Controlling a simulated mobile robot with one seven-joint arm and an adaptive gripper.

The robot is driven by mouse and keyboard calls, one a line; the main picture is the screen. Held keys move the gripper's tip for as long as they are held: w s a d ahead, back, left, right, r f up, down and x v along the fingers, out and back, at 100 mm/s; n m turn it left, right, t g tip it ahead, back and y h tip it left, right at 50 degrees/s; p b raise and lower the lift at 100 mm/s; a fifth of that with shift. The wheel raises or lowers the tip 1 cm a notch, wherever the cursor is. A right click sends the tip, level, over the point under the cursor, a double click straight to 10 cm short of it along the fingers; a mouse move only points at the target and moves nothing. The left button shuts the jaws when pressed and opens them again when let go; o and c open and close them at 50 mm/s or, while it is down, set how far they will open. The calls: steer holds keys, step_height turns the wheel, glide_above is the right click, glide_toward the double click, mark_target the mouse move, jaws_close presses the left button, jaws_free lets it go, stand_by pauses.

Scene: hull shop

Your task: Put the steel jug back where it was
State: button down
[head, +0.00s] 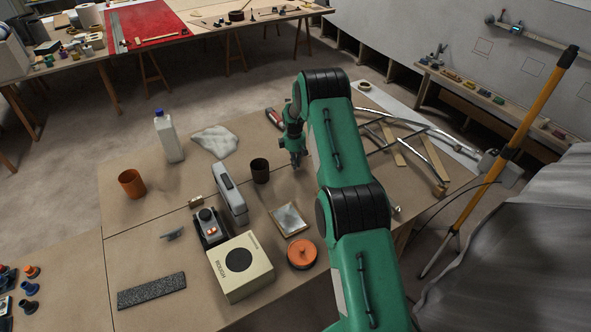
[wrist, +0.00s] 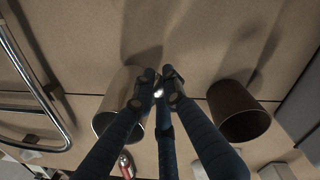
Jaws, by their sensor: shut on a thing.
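My gripper (head: 294,160) points down over the middle of the table, right of a dark cup (head: 260,171). In the wrist view my gripper's fingertips (wrist: 160,90) are close together, with a small shiny bit between them. A pale, tan-grey cylindrical vessel (wrist: 112,104), seemingly the steel jug, is directly left of and partly behind the fingers there. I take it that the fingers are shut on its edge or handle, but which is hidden. The dark cup also shows in the wrist view (wrist: 238,110), apart from the fingers. I cannot make out the jug in the head view.
A white bottle (head: 168,138), an orange pot (head: 131,184), a grey case (head: 231,198), a cream box (head: 240,266) and an orange round lid (head: 301,254) stand on the table. A metal tube frame (head: 415,125) lies at right.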

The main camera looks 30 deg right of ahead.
steer(key=shift+f, duration=1.75)
steer(key=shift+f, duration=0.1)
steer(key=c, duration=1.8)
jaws_free()
step_height(320, 180, up, 12)
steer(key=shift+s+a, duration=0.2)
steer(key=shift+a, duration=0.1)
steer(key=shift+r, duration=0.2)
